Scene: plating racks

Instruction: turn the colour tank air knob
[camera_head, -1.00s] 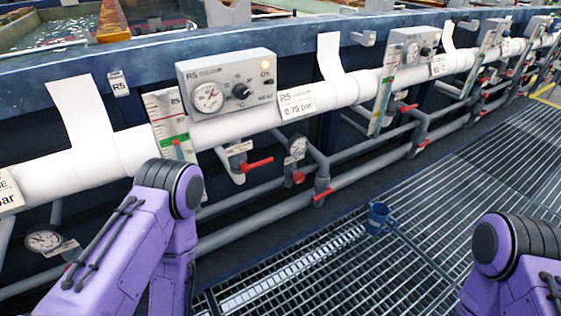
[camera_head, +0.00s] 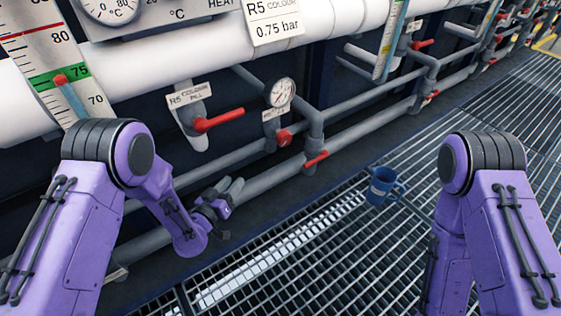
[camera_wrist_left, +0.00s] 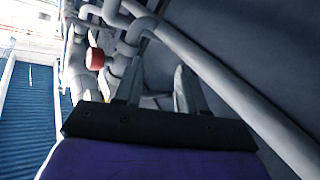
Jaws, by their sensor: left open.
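A small round red knob (camera_head: 285,138) sits on the pipe just below a white dial gauge (camera_head: 281,93). A small tag hangs beside the gauge; its print is too small to read. My left gripper (camera_head: 232,188) is below and left of the knob, apart from it, with its fingers pointing up and right. In the left wrist view the fingers (camera_wrist_left: 157,88) are spread with nothing between them, and a red knob (camera_wrist_left: 95,58) shows beyond them to the left. My right arm is at the right, but its gripper is out of view.
A red lever (camera_head: 219,120) labelled R5 colour fill is left of the gauge, and another red lever (camera_head: 316,160) is right of the knob. A card (camera_head: 273,20) reads 0.75 bar. Grey pipes run along the wall.

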